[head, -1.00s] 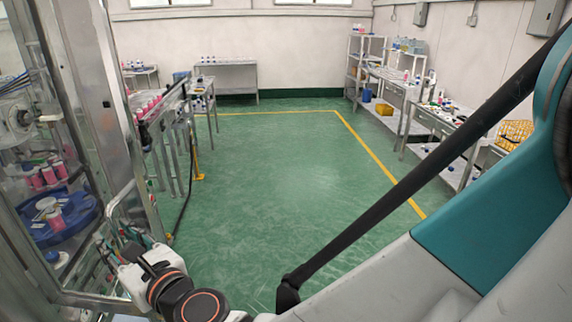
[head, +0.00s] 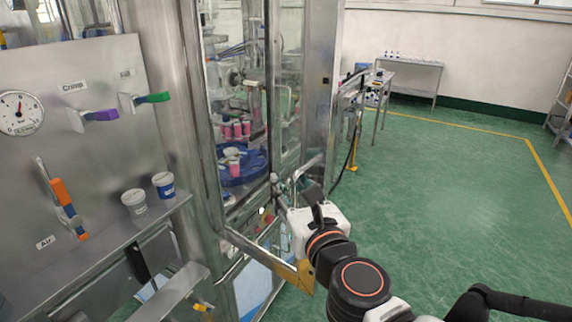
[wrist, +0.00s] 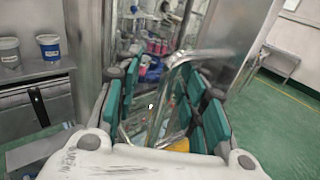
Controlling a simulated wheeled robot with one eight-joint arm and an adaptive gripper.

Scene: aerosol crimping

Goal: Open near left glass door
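The near left glass door (head: 204,120) is a tall metal-framed pane on the machine, left of centre in the head view. I cannot tell whether it is shut or ajar. A bent metal tube handle (head: 308,166) is at its right side, and it also shows in the wrist view (wrist: 178,62). My gripper (head: 294,190) is at the handle. In the wrist view, its teal-padded fingers (wrist: 163,82) are spread apart, with the tube between or just ahead of them. Contact with the tube is unclear.
Behind the glass is a blue turntable (head: 243,170) with pink cans. At left, a panel with a gauge (head: 20,113) and valves stands above a shelf with two tubs (head: 163,185). Green floor (head: 440,190) to the right is clear.

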